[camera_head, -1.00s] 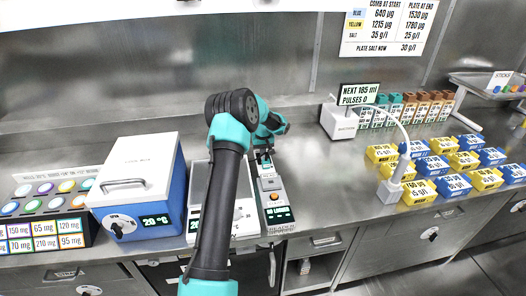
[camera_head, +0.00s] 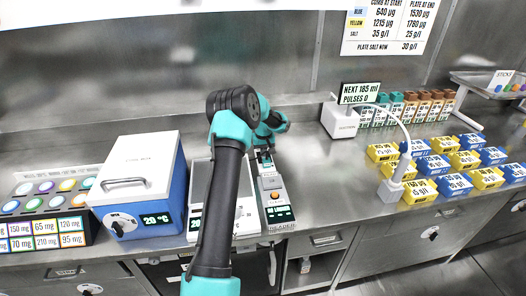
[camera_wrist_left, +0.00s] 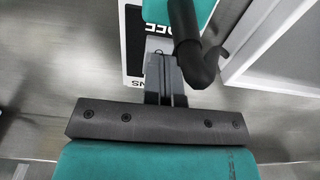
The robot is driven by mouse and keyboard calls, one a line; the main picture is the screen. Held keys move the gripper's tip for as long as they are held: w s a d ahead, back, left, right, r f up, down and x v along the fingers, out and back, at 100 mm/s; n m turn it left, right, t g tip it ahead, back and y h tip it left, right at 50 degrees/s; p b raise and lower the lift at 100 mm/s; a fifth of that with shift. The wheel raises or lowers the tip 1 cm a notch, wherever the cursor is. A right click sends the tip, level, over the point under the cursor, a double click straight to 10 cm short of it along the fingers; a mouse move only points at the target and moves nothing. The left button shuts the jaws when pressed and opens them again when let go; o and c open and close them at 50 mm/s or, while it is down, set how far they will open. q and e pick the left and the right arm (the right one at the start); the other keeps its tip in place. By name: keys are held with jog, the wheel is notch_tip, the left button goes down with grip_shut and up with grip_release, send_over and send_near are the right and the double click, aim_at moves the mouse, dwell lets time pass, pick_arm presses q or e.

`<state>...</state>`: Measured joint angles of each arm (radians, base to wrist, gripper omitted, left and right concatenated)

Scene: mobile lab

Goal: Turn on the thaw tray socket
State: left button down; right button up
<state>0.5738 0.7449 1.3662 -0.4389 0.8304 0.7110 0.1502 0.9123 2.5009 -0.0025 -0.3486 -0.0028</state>
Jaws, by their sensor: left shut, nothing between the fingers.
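My left gripper (camera_head: 265,160) hangs over the back end of a narrow grey-white device (camera_head: 272,184) with an orange button (camera_head: 278,197) and a small lit display (camera_head: 280,214). The gripper is shut and empty; its fingertips are small in the head view, so contact cannot be told. No socket or switch marked for a thaw tray can be made out. My right gripper is not in view.
A blue-and-white box (camera_head: 140,185) showing 20 °C stands left of my arm. A white flat unit (camera_head: 247,210) is partly hidden behind the arm. A white dispenser (camera_head: 340,122) and several blue and yellow blocks (camera_head: 453,184) stand right; bare bench lies between.

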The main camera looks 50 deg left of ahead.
pick_arm(q)
jog(key=shift+s+d+f, duration=0.1)
jog(key=shift+d+f, duration=0.05)
jog(key=shift+f, duration=0.1)
notch_tip(320, 180, up, 14)
jog(key=shift+d+r, duration=0.2)
jog(key=shift+r, duration=0.05)
dwell(0.3)
jog(key=shift+s, duration=0.1)
jog(key=shift+d, duration=0.1)
jog(key=shift+s+d+r+t+y, duration=0.1)
jog(key=shift+d+t+y, duration=0.2)
jog(key=shift+t+y, duration=0.25)
jog(key=f, duration=0.4)
jog(key=w+a+f, duration=0.1)
jog(key=f, duration=0.4)
jog(key=a+f, duration=0.1)
jog(key=f, duration=0.4)
jog(key=shift+w+a, duration=0.15)
jog(key=shift+w, duration=0.05)
jog(key=shift+r, duration=0.1)
